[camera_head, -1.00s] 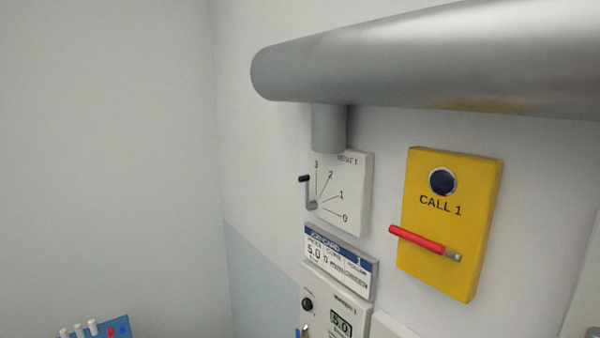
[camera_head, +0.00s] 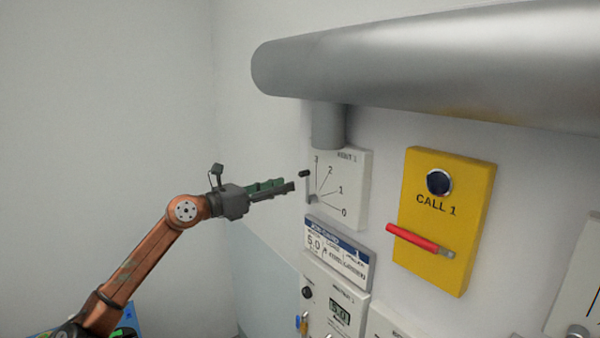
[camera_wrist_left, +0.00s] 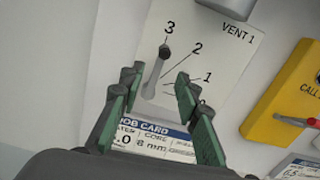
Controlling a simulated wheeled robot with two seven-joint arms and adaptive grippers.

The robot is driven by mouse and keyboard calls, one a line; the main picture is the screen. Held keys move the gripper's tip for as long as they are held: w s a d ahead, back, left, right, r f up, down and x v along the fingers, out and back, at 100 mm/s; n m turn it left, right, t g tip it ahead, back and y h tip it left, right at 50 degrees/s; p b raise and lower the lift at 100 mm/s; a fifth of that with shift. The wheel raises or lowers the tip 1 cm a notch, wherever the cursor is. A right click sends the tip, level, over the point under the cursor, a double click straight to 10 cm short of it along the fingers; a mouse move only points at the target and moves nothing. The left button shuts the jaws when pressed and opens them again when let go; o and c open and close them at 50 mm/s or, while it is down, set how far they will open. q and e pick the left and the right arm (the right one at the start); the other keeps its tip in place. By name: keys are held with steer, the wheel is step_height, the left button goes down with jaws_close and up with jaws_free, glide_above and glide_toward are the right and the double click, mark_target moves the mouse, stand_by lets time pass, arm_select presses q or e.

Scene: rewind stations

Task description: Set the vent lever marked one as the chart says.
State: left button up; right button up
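The vent panel marked VENT 1 (camera_head: 350,180) hangs on the wall below a pipe stub, with marks 0 to 3. Its lever (camera_head: 310,190) has a black knob and points up at the 3 mark. The lever also shows in the left wrist view (camera_wrist_left: 153,78). My left gripper (camera_head: 290,186) is open and empty, just left of the lever. In the left wrist view its green-padded fingers stand apart with the lever visible between them, apparently not touching it. The job card (camera_head: 338,252) is below the panel; its small text is hard to read. My right gripper is not in view.
A thick grey pipe (camera_head: 420,75) runs above the panel. A yellow CALL 1 box (camera_head: 425,275) with a red handle (camera_head: 412,238) juts out at the right. A unit with a display (camera_head: 338,312) is below the job card. Free air lies to the left.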

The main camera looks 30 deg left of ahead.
mark_target(299, 175)
arm_select(q)
steer(key=shift+m, duration=0.3)
steer(key=w+p, duration=0.1)
steer(key=w+d+r+p, duration=0.1)
steer(key=w, duration=0.1)
steer(key=w+d+r+p, duration=0.1)
steer(key=w+p, duration=0.1)
steer(key=shift+w+d, duration=0.15)
steer(key=shift+d, duration=0.05)
steer(key=shift+w+d+f, duration=0.2)
steer(key=shift+w, duration=0.4)
steer(key=shift+c, duration=0.5)
jaws_close()
steer(key=shift+r, duration=0.1)
